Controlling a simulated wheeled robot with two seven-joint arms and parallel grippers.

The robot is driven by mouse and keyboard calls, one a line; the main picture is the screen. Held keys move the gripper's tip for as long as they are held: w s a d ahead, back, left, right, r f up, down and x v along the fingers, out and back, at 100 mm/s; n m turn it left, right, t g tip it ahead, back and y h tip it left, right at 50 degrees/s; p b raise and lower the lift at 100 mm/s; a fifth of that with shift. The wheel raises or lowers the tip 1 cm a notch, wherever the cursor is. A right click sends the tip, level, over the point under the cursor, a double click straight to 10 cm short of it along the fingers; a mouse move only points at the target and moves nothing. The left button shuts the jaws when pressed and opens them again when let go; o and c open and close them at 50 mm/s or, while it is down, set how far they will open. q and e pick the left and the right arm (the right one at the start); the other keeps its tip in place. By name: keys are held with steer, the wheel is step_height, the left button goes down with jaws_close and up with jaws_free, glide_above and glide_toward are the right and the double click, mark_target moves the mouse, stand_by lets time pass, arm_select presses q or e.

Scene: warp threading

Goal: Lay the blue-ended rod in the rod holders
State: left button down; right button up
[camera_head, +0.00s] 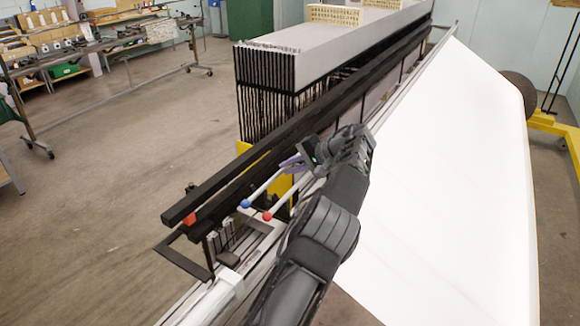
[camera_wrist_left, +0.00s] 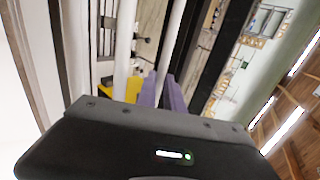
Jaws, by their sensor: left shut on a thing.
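The blue-ended rod (camera_head: 264,187) is thin and pale, with a blue ball at its near end. My left gripper (camera_head: 291,161), with purple fingers, is shut on it. In the left wrist view the pale rod (camera_wrist_left: 172,42) runs up from between the purple fingers (camera_wrist_left: 164,92). A red-ended rod (camera_head: 290,197) lies beside it, nearer my arm. Both ball ends are above the near end of the loom frame. I cannot clearly pick out the rod holders there, and my arm hides part of the frame. My right gripper is not in view.
Long black beams (camera_head: 225,187) run along the loom, left of the rods. A dense rack of black hanging parts (camera_head: 265,110) stands behind them. A wide white sheet (camera_head: 450,190) slopes down on the right. The floor (camera_head: 100,210) on the left is open.

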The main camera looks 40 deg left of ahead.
arm_select(q)
steer(key=shift+f, duration=0.2)
steer(key=c, duration=1.4)
jaws_free()
steer(key=v, duration=0.6)
steer(key=shift+d+r, duration=0.2)
steer(key=shift+r, duration=0.15)
steer(key=shift+d+r+p, duration=0.15)
steer(key=shift+d+p, duration=0.2)
steer(key=shift+d, duration=0.15)
